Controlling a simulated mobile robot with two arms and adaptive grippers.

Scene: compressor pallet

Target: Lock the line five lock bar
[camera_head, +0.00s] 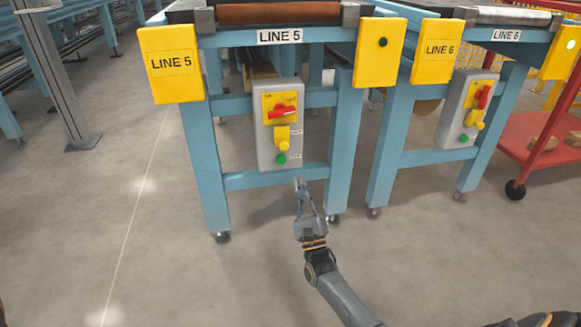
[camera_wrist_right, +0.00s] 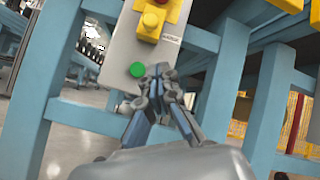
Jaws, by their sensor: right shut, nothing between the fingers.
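The line five control box (camera_head: 264,148) is a grey panel on the blue frame under the "LINE 5" sign. It carries a red switch handle (camera_head: 283,111) on a yellow plate, lying roughly sideways. Below it is a yellow lock bar (camera_head: 282,136), then a green button (camera_head: 282,159). My left gripper is not in view.
A similar line six box (camera_head: 466,108) hangs on the frame to the right, its red handle tilted upright. Blue legs (camera_head: 205,165) flank the line five box. A red cart (camera_head: 540,140) stands at far right. The floor in front is clear.

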